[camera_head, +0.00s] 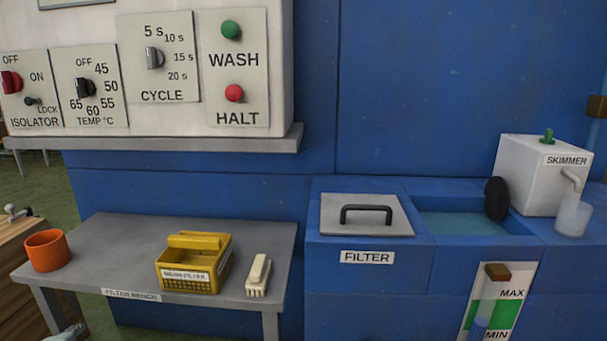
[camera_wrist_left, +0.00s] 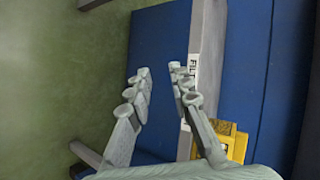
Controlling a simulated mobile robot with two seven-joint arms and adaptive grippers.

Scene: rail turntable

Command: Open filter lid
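The filter lid (camera_head: 336,217) is a flat grey plate with a black bar handle (camera_head: 366,210) on top. It lies flat on the blue housing, above a white FILTER label (camera_head: 367,257), at the centre right of the head view. In the left wrist view my left gripper (camera_wrist_left: 158,74) has its fingers apart with nothing between them. It is near the front edge of the filter bench (camera_wrist_left: 205,40), well away from the lid. A small grey part at the head view's bottom left edge looks like this gripper. My right gripper is not in view.
The bench (camera_head: 110,238) holds an orange cup (camera_head: 45,250), a yellow mesh filter (camera_head: 192,265) and a cream brush-like block (camera_head: 258,275). Right of the lid are an open water basin (camera_head: 455,224), a black disc (camera_head: 497,198) and the white skimmer box (camera_head: 535,170). A control panel overhangs the bench.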

